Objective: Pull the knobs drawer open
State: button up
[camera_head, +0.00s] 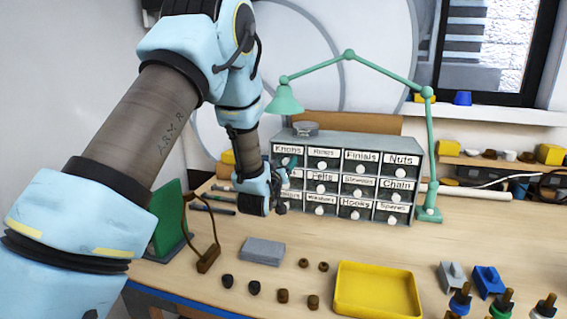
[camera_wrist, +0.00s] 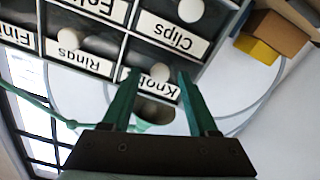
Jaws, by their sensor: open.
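The knobs drawer (camera_head: 288,149) is at the top left of the grey drawer cabinet (camera_head: 350,143). It looks shut, flush with its row. In the wrist view, which is upside down, its label (camera_wrist: 150,87) and round white knob (camera_wrist: 160,72) show. My gripper (camera_wrist: 160,75) is open, with one green finger on each side of that knob. I cannot tell whether the fingers touch it. In the head view my gripper (camera_head: 284,178) is at the cabinet's left front, and partly hides the left column of drawers.
A green lamp (camera_head: 430,150) stands against the cabinet's right side. A round grey thing (camera_head: 305,128) sits on top. A yellow tray (camera_head: 377,290), a grey block (camera_head: 262,250) and several small dark knobs lie in front. The bench between them and the cabinet is mostly clear.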

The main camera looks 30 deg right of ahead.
jog(key=shift+c, duration=0.4)
grip_shut()
dwell(0.9)
